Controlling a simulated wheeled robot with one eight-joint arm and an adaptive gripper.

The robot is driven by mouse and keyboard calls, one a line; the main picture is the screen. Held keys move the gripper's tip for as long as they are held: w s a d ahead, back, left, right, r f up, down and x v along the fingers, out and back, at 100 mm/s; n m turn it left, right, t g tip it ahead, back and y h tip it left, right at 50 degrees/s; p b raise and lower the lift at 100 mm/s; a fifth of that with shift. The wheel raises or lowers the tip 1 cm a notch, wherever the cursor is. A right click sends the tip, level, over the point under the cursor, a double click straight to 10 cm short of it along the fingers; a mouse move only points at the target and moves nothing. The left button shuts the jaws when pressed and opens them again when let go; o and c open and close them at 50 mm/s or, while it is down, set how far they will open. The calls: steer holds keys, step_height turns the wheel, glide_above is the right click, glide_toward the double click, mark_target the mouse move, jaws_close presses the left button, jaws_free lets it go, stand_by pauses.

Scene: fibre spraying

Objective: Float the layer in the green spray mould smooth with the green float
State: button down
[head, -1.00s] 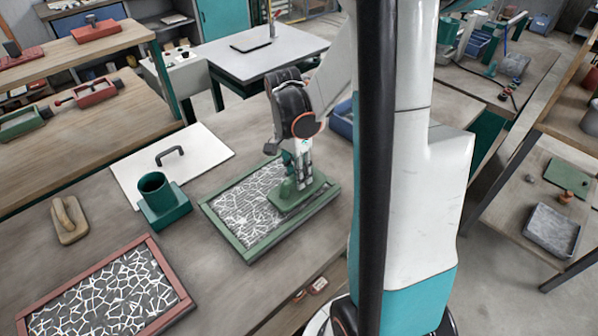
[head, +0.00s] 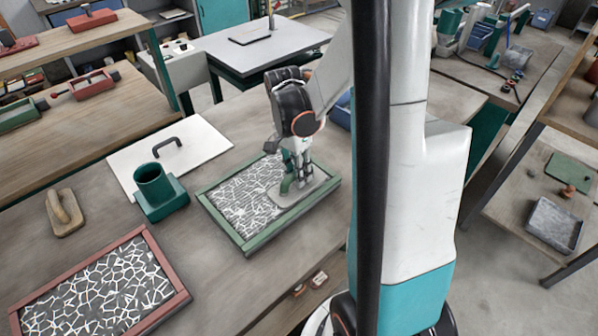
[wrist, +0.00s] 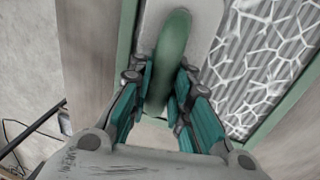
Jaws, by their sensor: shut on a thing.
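The green spray mould (head: 222,228) lies on the workbench. Its layer (head: 238,203) shows as white web-like strands over a dark ribbed bed. The float has a green handle (wrist: 172,55) and a flat plate (head: 308,190), which now looks grey. The plate is inside the right end of the mould, over the layer; I cannot tell whether it touches. My gripper (head: 295,174) is shut on the handle from above. In the wrist view, the gripper fingers (wrist: 165,88) stand on either side of the handle. The layer under the plate is hidden.
A red-framed mould (head: 178,280) with similar strands lies at the front left. A teal cup holder (head: 163,198), a white board with a black handle (head: 205,140) and a wooden float (head: 66,213) stand left of the green mould. My arm hides the bench's right part.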

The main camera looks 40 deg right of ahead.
steer(key=shift+a, duration=0.95)
steer(key=shift+s+a+f+b, duration=0.1)
steer(key=shift+a+b, duration=0.15)
steer(key=shift+a, duration=2.2)
steer(key=shift+s+a+f+b, duration=0.1)
steer(key=shift+a+b, duration=0.1)
steer(key=shift+a, duration=2.2)
steer(key=shift+d+r, duration=0.1)
steer(key=shift+d, duration=0.95)
steer(key=shift+w+d+f+b, duration=0.15)
steer(key=shift+d+b, duration=0.15)
steer(key=shift+d, duration=2.1)
steer(key=shift+w+d+f+b, duration=0.15)
steer(key=shift+d+b, duration=0.1)
steer(key=shift+d, duration=2.15)
steer(key=shift+s+r, duration=0.1)
steer(key=shift+r, duration=0.05)
steer(key=shift+r+p, duration=2.6)
steer(key=shift+r, duration=0.85)
